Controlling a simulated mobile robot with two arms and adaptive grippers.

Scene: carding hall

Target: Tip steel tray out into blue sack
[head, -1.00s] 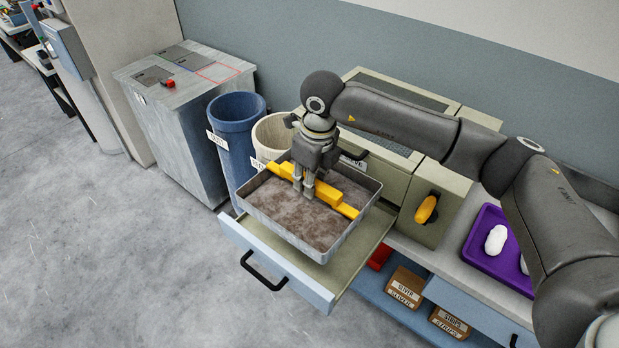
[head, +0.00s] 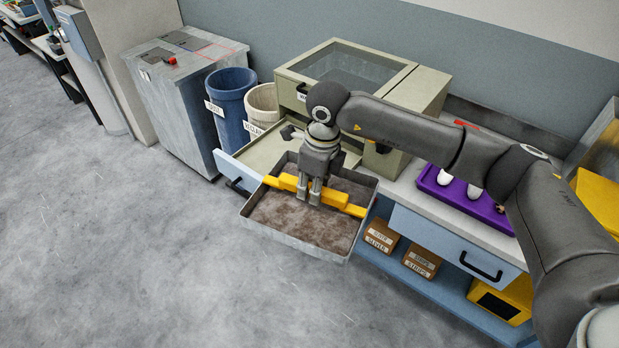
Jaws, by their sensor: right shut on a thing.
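The steel tray (head: 297,245) is full of brown-grey fluff and has a yellow bar handle (head: 345,206) across it. My right gripper (head: 308,200) is shut on this handle from above. The tray hangs about level in front of the open drawer, apart from the sacks. The blue sack (head: 231,106) stands open at the back left, against the grey cabinet, with a white label on its front. Its inside is mostly hidden. My left gripper is not in view.
A cream sack (head: 262,108) stands right beside the blue one. The open drawer (head: 262,150) juts out below the beige machine (head: 350,65). A purple tray (head: 465,201) with white pieces sits on the counter at right. The floor at left is clear.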

